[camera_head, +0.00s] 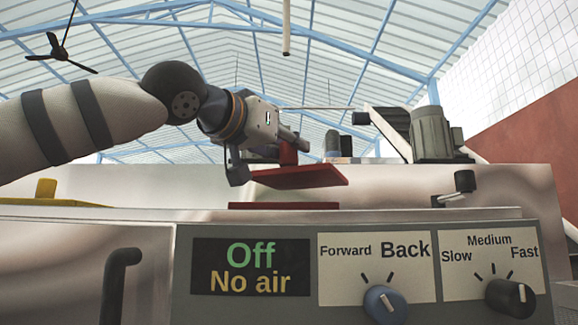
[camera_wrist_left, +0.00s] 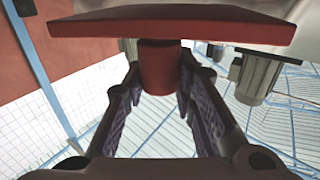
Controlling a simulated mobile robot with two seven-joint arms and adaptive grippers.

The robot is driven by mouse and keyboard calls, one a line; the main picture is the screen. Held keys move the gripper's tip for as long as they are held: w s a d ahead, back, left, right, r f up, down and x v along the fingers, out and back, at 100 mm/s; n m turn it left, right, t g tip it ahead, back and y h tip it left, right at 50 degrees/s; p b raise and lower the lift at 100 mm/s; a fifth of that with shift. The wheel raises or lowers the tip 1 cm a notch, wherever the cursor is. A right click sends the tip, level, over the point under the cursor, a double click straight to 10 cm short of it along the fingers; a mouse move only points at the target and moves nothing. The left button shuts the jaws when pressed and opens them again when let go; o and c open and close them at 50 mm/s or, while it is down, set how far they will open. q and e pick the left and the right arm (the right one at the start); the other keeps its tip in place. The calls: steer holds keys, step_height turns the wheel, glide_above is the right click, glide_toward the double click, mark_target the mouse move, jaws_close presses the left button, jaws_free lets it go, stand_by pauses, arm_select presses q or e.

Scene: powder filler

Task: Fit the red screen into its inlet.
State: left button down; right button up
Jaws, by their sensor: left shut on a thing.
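The red screen (camera_head: 300,178) is a flat red plate with a red stem on top. My left gripper (camera_head: 292,150) is shut on that stem and holds the plate, slightly tilted, above the machine top. In the left wrist view the two fingers (camera_wrist_left: 158,95) stand on either side of the red stem (camera_wrist_left: 160,68), with the plate (camera_wrist_left: 175,28) across the top of the picture. Below the plate in the head view is a thin red edge (camera_head: 284,205) on the machine top, apart from the plate. The inlet opening itself is hidden from this low angle. My right gripper is not in view.
The machine's front panel carries an "Off / No air" display (camera_head: 250,267), a blue knob (camera_head: 386,304) and a black knob (camera_head: 509,297). A small black lever (camera_head: 461,186) stands right of the plate. A grey motor (camera_head: 434,133) is behind. A yellow part (camera_head: 46,188) is at left.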

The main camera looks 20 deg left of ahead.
mark_target(290, 167)
arm_select(q)
step_height(290, 167, down, 3)
steer(key=shift+w+f, duration=0.15)
steer(key=shift+f, duration=0.1)
steer(key=shift+f, duration=0.3)
steer(key=c, duration=1.3)
jaws_free()
steer(key=shift+r, duration=0.2)
steer(key=v, duration=1.2)
steer(key=shift+r, duration=0.15)
steer(key=shift+d, duration=0.1)
